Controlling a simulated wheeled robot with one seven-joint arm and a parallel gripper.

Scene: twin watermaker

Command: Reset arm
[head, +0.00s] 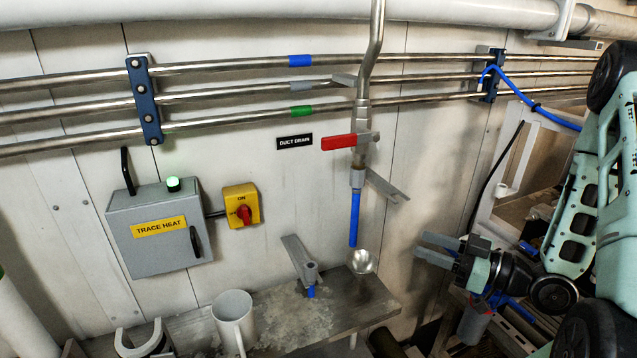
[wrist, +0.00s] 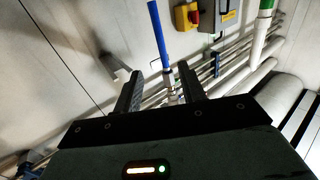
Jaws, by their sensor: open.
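My gripper (head: 438,250) is at the right in the head view, to the right of the metal funnel cup (head: 362,262) and apart from it. Its two grey fingers are apart and nothing shows between them. In the wrist view the fingers of my gripper (wrist: 160,92) are spread, with the wall and pipes beyond them. The blue drain tube (head: 354,218) hangs from the red-handled valve (head: 340,142) above the cup. The blue tube also shows in the wrist view (wrist: 157,30), beyond the fingers.
A grey trace heat box (head: 160,245) with a lit green lamp and a yellow switch (head: 242,205) are on the wall. A white mug (head: 234,318) stands on the metal shelf (head: 340,315). A blue-tipped lever (head: 300,262) stands near the cup. Pipes run across the wall above.

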